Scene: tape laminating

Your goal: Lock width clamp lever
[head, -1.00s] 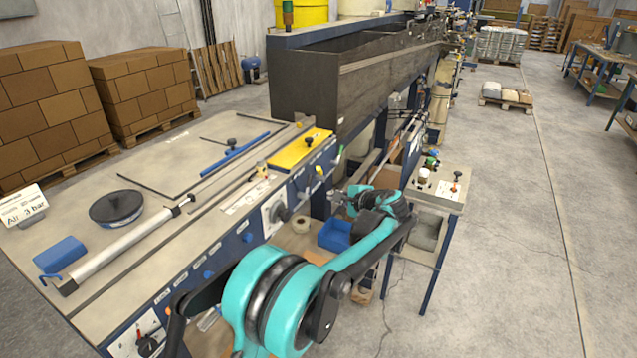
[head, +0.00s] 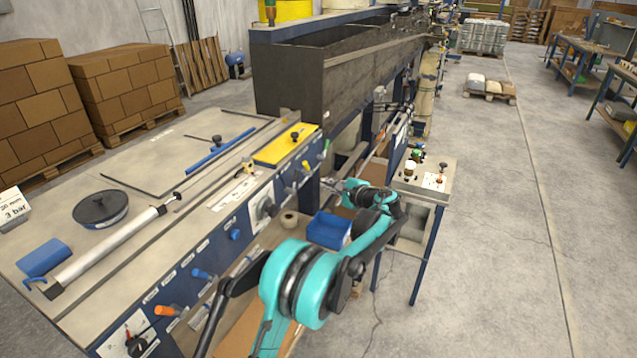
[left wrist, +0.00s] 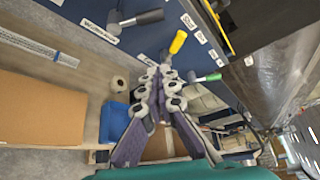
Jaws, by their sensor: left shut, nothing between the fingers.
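In the left wrist view a lever with a dark grey handle (left wrist: 140,18) sticks out of the machine panel at the top. The label beside it (left wrist: 100,31) seems to read "Width clamp". A yellow lever (left wrist: 178,42) and a green lever (left wrist: 207,77) are further right; the yellow (left wrist: 178,42) is just above my fingertips in the picture. My left gripper (left wrist: 160,75) is shut and empty, apart from the grey lever. In the head view my left gripper (head: 337,186) is in front of the panel, small and partly hidden by its arm. My right gripper is not in view.
A blue bin (head: 328,231) and a tape roll (head: 289,218) sit on the shelf below the panel. A small stand with buttons (head: 424,175) is right of my left arm. A cardboard box (left wrist: 40,108) is at the left of the wrist view.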

